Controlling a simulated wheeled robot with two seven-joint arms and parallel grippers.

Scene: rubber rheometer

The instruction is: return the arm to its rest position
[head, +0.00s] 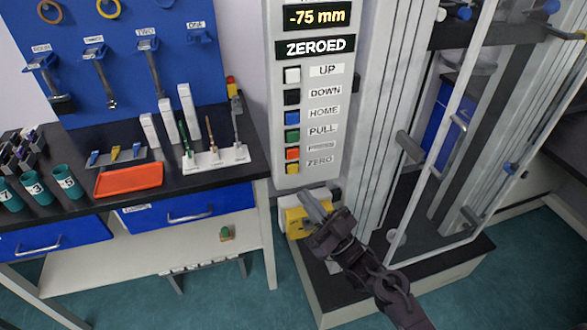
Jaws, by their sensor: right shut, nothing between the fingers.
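My right gripper (313,207) is in the lower middle of the head view, its arm coming in from the lower right. Its fingers are shut and empty, in front of a yellow block (295,222) at the foot of the control panel. I cannot tell whether they touch it. The control panel (347,125) stands above the gripper, with a column of buttons labelled UP, DOWN, HOME, PULL, PRESS and ZERO. Its displays read -75 mm and ZEROED. My left gripper is not in view.
The machine's frame and clear door (437,150) stand right of my arm. A black-topped bench (210,187) is at left, with an orange tray (129,180), teal cups (33,187) and a white tool rack (215,158). Floor (420,312) shows at lower right.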

